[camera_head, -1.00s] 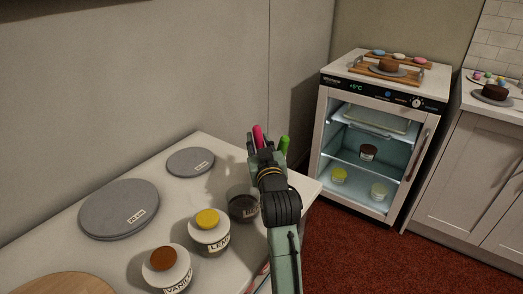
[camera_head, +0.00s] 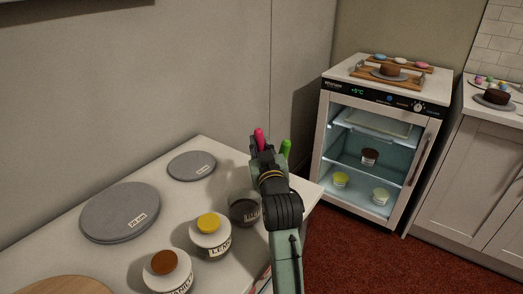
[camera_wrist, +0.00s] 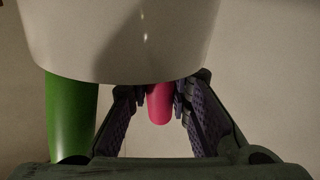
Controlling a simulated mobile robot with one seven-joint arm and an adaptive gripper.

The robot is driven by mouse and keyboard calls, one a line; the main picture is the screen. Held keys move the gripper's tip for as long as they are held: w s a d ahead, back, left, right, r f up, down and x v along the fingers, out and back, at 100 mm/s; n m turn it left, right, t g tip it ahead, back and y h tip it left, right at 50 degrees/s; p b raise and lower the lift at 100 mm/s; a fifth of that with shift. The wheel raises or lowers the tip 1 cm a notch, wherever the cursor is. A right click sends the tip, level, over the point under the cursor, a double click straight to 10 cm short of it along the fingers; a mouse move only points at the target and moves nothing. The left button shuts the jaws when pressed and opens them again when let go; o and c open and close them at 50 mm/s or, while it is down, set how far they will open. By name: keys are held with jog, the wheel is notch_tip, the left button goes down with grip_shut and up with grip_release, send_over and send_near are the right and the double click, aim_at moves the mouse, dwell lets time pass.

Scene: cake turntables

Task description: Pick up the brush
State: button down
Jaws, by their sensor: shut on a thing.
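My gripper (camera_wrist: 163,95) is at the far right corner of the white table, with its fingers on both sides of a pink handle (camera_wrist: 159,106) and shut on it. The handle's top also shows in the head view (camera_head: 259,136), just above my gripper. Its other end is hidden, so I cannot see bristles. A green handle (camera_wrist: 70,115) stands beside it, outside the fingers, and shows in the head view (camera_head: 286,148). A pale, smooth round body (camera_wrist: 120,40) fills the top of the wrist view, close to both handles.
On the white table (camera_head: 120,262) are two grey discs, a large one (camera_head: 110,205) and a small one (camera_head: 191,166). A lemon jar (camera_head: 209,238), a vanilla jar (camera_head: 168,272) and a dark jar (camera_head: 243,209) stand near my arm. A small fridge (camera_head: 378,150) stands at the back right.

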notch_tip(320, 180, up, 10)
jog(key=shift+f+b, duration=0.15)
jog(key=shift+b, duration=0.25)
dwell(0.6)
